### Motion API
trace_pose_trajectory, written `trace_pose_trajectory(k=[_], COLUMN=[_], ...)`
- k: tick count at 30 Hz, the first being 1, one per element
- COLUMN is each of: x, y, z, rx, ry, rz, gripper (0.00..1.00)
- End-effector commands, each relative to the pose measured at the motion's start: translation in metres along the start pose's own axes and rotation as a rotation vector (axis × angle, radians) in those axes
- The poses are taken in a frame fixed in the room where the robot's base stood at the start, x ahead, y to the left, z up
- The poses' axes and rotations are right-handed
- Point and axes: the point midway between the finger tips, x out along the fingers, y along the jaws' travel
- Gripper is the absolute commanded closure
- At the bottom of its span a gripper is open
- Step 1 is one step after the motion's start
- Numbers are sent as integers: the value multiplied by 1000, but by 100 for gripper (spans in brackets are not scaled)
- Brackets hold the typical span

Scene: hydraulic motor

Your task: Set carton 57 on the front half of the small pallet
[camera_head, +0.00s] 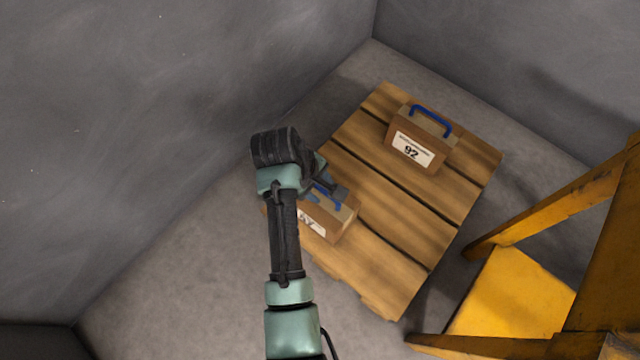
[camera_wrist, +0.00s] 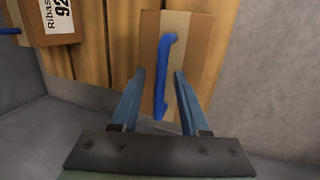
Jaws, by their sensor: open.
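A brown carton (camera_head: 335,218) with a tan top strip and a blue handle sits at the left edge of the wooden pallet (camera_head: 400,265). Its white label is mostly hidden by my arm, so I cannot read the number for sure. In the wrist view the same carton (camera_wrist: 197,38) is below my gripper (camera_wrist: 160,74). The open fingers stand on either side of its blue handle (camera_wrist: 163,85), with gaps, not closed on it. In the head view my gripper (camera_head: 325,187) is over this carton, partly hidden by the wrist.
A carton marked 92 (camera_head: 418,150) with a blue handle stands on the far part of the pallet. Grey walls (camera_head: 180,100) rise behind and left. A yellow metal frame (camera_head: 520,290) stands at the right.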

Motion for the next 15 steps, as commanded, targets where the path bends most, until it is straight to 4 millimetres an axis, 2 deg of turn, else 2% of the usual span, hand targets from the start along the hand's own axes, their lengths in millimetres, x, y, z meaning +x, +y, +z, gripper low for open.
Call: trace_pose_trajectory(k=[5,15], x=[-11,-77], y=[1,3], z=[0,0], rx=[0,-2], ry=[1,2], rz=[1,1], gripper=[55,55])
